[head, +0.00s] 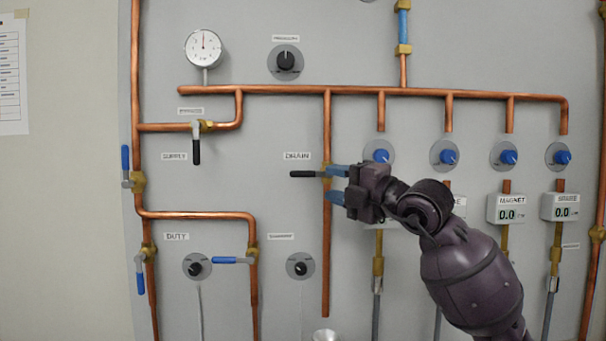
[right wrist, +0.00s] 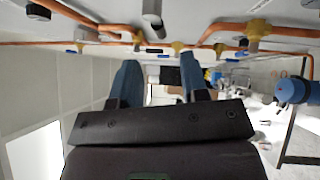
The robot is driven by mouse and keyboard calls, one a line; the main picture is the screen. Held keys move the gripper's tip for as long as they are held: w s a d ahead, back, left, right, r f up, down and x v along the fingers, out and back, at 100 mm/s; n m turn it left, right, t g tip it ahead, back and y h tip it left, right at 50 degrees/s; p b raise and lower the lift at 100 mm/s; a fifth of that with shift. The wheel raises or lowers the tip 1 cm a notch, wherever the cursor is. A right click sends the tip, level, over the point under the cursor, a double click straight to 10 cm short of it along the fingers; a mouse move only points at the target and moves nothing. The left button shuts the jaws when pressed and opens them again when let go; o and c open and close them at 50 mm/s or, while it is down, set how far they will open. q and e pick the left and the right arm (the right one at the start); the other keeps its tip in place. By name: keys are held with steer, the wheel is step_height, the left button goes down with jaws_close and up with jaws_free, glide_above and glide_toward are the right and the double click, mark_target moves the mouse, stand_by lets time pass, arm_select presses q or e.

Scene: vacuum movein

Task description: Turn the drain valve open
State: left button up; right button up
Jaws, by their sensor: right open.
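The drain valve sits on a vertical copper pipe under the DRAIN label (head: 297,156) in the head view. Its black lever (head: 305,174) lies horizontal and points left, across the pipe. My right gripper (head: 337,184) reaches in from the right, its blue fingers one above the other. The fingers are open, and their tips are at the pipe's right side by the brass valve body, partly covering it. I cannot tell whether they touch it. The right wrist view also shows the spread fingers (right wrist: 159,80), with nothing clearly held. My left gripper is out of view.
Copper pipes (head: 420,93) run across the grey panel. A black supply lever (head: 197,151) hangs up left, and a blue lever (head: 231,260) is lower left. Blue knobs (head: 445,157) and digital readouts (head: 512,209) are to the right. A cup (head: 324,335) is below the drain pipe.

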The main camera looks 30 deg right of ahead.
mark_target(306, 175)
steer(key=p+x, duration=0.1)
steer(key=x, duration=0.7)
steer(key=shift+w+a, duration=0.15)
steer(key=shift+w, duration=0.15)
jaws_close()
